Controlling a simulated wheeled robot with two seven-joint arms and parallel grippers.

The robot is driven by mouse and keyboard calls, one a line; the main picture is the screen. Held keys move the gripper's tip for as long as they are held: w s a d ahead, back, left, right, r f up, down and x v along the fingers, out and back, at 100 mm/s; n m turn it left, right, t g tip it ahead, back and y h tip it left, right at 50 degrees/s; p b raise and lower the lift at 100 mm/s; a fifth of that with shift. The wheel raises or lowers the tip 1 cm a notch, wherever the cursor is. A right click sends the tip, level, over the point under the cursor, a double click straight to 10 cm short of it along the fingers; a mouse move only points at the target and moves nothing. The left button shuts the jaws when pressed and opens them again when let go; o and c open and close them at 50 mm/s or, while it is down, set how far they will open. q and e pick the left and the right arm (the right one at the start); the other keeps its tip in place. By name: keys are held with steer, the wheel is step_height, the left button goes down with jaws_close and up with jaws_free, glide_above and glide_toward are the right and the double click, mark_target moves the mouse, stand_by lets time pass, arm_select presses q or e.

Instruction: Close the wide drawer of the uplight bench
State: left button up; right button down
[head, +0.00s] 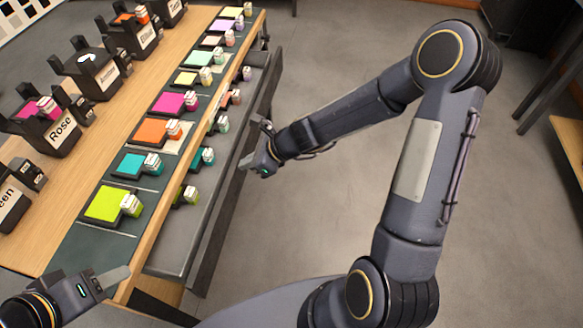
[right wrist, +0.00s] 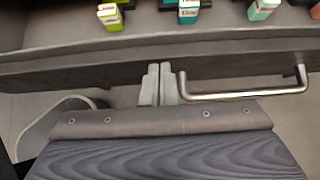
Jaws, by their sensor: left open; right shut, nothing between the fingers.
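The wide drawer (head: 180,252) of the uplight bench (head: 58,232) is pulled out along the bench's right side, with several small colored blocks inside. Its dark front also shows in the right wrist view (right wrist: 50,75), with a metal bar handle (right wrist: 245,95). My right gripper (head: 246,163) is shut and empty at the outer side of the drawer front. In the right wrist view its fingertips (right wrist: 157,84) are together, close to the front and just left of the handle; contact is unclear. My left gripper (head: 118,283) is open and empty by the bench's near end.
Colored gel squares with small blocks line the bench top. Dark labelled fixtures, including Rose (head: 60,132), stand further left. The grey floor (head: 310,225) right of the drawer is clear apart from my right arm. Another wooden-topped table (head: 573,140) shows at the right edge.

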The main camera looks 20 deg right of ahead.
steer(key=w+a+p, duration=0.1)
steer(key=w+a, duration=0.4)
steer(key=a, duration=0.2)
steer(key=shift+s, duration=0.1)
